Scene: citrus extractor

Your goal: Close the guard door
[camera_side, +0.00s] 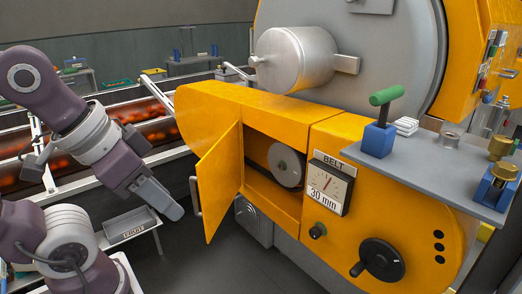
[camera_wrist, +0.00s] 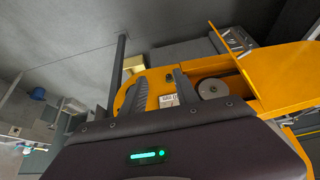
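The yellow guard door (camera_side: 219,183) stands swung open at the front of the yellow machine, hinged beside the opening. A grey bar handle (camera_side: 194,196) is on its outer face. The opening (camera_side: 268,185) shows a grey pulley (camera_side: 287,165) inside. My gripper (camera_side: 172,207) is left of the door in the side view, apart from the handle. In the wrist view my gripper (camera_wrist: 157,82) has its fingers spread, with nothing between them.
A grey shelf (camera_side: 455,165) carries a green-handled lever. A small tray (camera_side: 132,230) and conveyor (camera_side: 150,125) lie behind my arm.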

